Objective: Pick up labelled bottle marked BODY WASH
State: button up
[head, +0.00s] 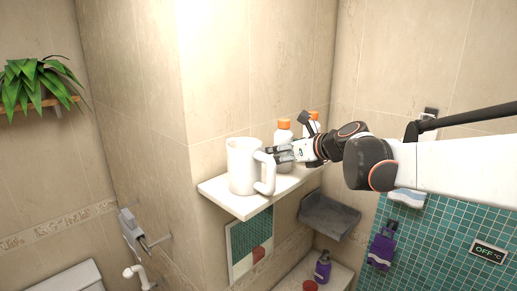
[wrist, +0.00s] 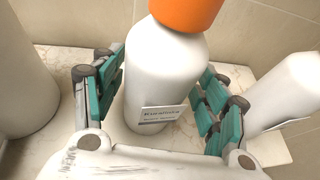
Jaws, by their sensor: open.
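A white bottle with an orange cap (wrist: 165,85) stands upright on the shelf, between the two teal-padded fingers of my open gripper (wrist: 157,88). Its small label has a large upper line and a smaller lower line, too blurred to read surely. In the head view this bottle (head: 283,133) is partly hidden by my gripper (head: 284,153). A second white bottle (wrist: 288,92) stands just outside the right finger, with its label partly cut off. In the head view its orange cap (head: 313,115) shows behind my gripper.
A large white mug (head: 243,166) stands on the marble shelf (head: 242,207), left of my gripper. Tiled walls close in behind. Below are a grey corner shelf (head: 328,215), purple bottles (head: 381,249) and a red object (head: 310,286).

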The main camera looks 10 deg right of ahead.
jog(key=shift+s+r, duration=0.3)
jog(key=shift+s, duration=0.55)
jog(key=c, duration=0.4)
jog(key=shift+w+f, duration=0.15)
jog(key=shift+w, duration=0.25)
jog(key=c, duration=0.9)
jog(key=shift+s, duration=0.15)
